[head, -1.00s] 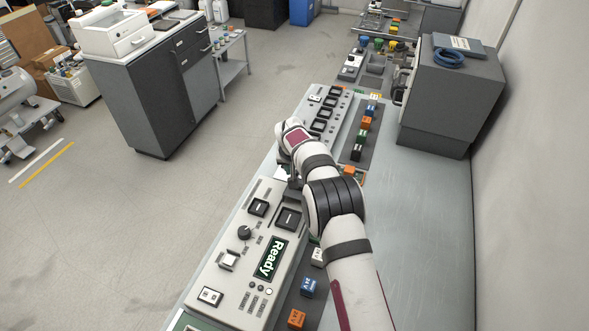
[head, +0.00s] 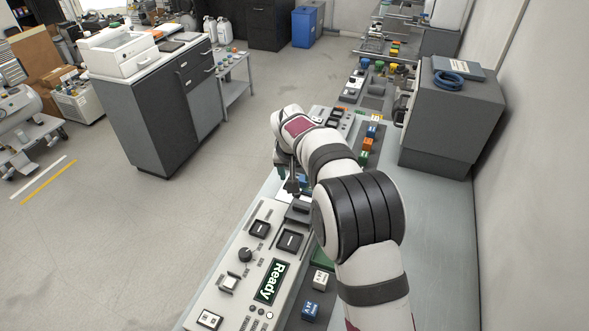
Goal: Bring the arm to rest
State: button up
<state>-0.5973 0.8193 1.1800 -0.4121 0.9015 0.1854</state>
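My arm reaches up from the bottom right over the long workbench in the head view. My gripper (head: 291,186) hangs below the wrist, pointing down near the left edge of the bench, beyond the near control panel. It is small and dark here, and its fingers are partly hidden, so I cannot tell whether it is open or shut. I see no object clearly held in it. The near control panel (head: 225,322) lies below it with a display reading "Ready" (head: 272,281).
A second panel (head: 330,121) lies farther along the bench, partly behind my arm. Small coloured blocks, such as a blue one (head: 311,308), line the right side. A grey cabinet (head: 452,118) stands at the back right.

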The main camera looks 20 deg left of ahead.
jog(key=v, duration=0.3)
jog(key=shift+s+r, duration=0.15)
jog(key=shift+r, duration=0.15)
jog(key=s+d+r+m+g, duration=0.15)
jog(key=s+d+r, duration=0.25)
jog(key=s+d, duration=0.45)
jog(key=s+d+r+m+g, duration=0.1)
jog(key=s+d+r+m, duration=0.3)
jog(key=d, duration=0.7)
jog(key=s+d+f+m+g, duration=0.1)
jog(key=s+d+f, duration=0.1)
jog(key=s, duration=0.9)
jog(key=s+d+f+m+g, duration=0.1)
jog(key=s+d, duration=0.4)
jog(key=s, duration=0.7)
jog(key=shift+s+d+f+m+y, duration=0.25)
jog(key=shift+d+f+m+y, duration=0.1)
jog(key=shift+f+m, duration=0.3)
